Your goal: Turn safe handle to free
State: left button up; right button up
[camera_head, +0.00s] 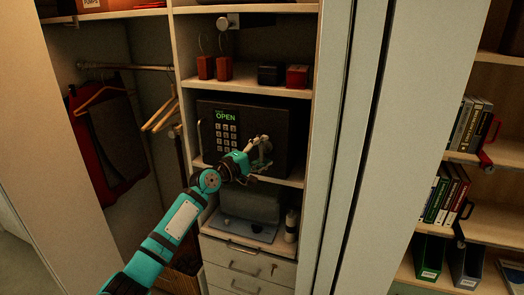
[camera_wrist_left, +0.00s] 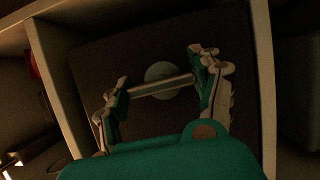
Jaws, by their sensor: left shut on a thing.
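The dark safe (camera_head: 285,115) sits on a shelf in the closet, with a keypad and a green "OPEN" display on its front; its door looks closed. My left gripper (camera_head: 262,152) is at the right part of the safe door. In the left wrist view, its two fingers (camera_wrist_left: 160,88) are at the two ends of the bar-shaped safe handle (camera_wrist_left: 162,86), shut on it. The handle lies slightly tilted in that view, in front of a round hub (camera_wrist_left: 165,72) on the door. My right gripper is not in view.
Red and dark boxes (camera_head: 298,76) stand on the shelf above the safe. Below are a grey object (camera_head: 248,205), a white bottle (camera_head: 291,226) and drawers (camera_head: 245,264). Hangers and clothes (camera_head: 105,130) hang at left; a bookcase (camera_head: 490,155) is at right.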

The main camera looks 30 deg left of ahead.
pick_arm(q)
jog(key=shift+f, duration=0.1)
dwell(0.3)
jog(key=o, duration=1.2)
jog(key=s, duration=0.4)
jog(key=s+a, duration=0.1)
jog(key=s, duration=0.7)
jog(key=shift+a, duration=0.4)
jog(key=shift+w, duration=0.1)
